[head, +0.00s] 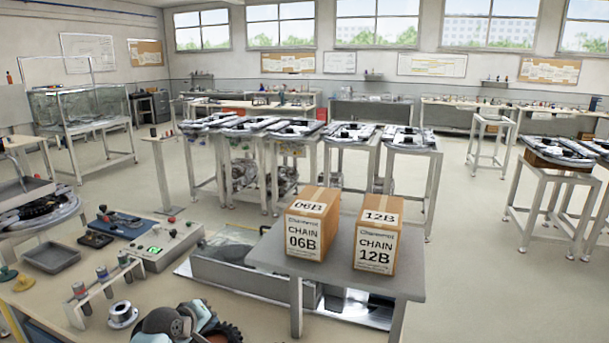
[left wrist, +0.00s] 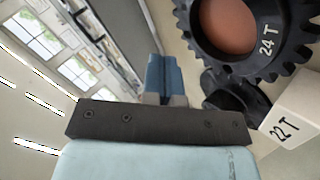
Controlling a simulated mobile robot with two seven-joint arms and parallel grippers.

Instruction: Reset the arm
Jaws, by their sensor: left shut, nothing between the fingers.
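In the left wrist view my left gripper (left wrist: 165,78) has its two blue fingers pressed together, with nothing between them. A black toothed sprocket (left wrist: 193,52) marked 24 T, seen through to a brown-orange area in its middle, is at the upper right. A white label block (left wrist: 294,118) reading 22 T and another dark part (left wrist: 232,92) are beside and below it. The fingers appear apart from these. In the head view, grey and blue parts of my left arm show at the bottom edge, in front of a dark toothed wheel (head: 229,333). My right gripper does not show.
A grey table (head: 405,280) holds two cartons, CHAIN 06B (head: 308,232) and CHAIN 12B (head: 377,240). On the left bench are a control box (head: 168,247), a grey tray (head: 52,258) and a peg rack (head: 104,289). Open floor lies at right.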

